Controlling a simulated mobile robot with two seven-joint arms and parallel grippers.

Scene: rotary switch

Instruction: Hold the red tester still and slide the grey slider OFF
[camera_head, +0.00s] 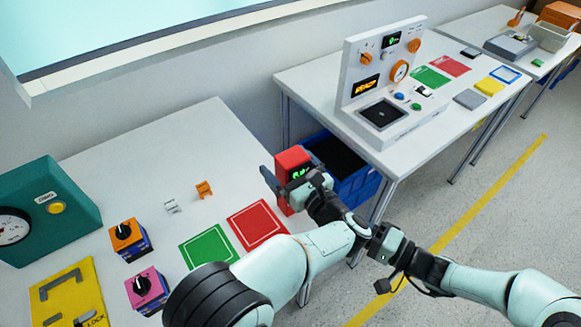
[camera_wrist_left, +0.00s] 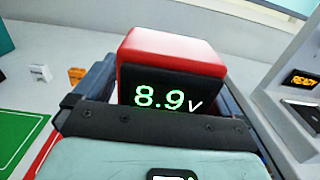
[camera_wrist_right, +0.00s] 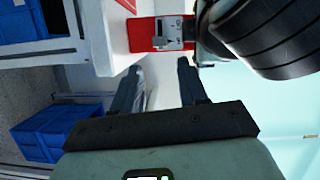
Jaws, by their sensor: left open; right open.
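The red tester (camera_head: 290,161) stands upright near the right edge of the near table, by the red square. My left gripper (camera_head: 292,177) is around it, with open jaws on either side. In the left wrist view the tester (camera_wrist_left: 172,48) sits between the fingers, its dark display reading 8.9 V. In the right wrist view the tester's red side (camera_wrist_right: 141,36) carries a grey plate with the grey slider (camera_wrist_right: 160,43). My right gripper (camera_wrist_right: 158,69) is open and empty, its fingers pointing toward this side, apart from it. The head view does not clearly show the right fingers.
The green square (camera_head: 208,247) and red square (camera_head: 257,225) lie on the near table. Orange (camera_head: 127,238) and pink (camera_head: 147,288) knob boxes stand left of them. A blue crate (camera_head: 352,185) lies beyond the table's edge. A white panel (camera_head: 372,75) stands on the far table.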

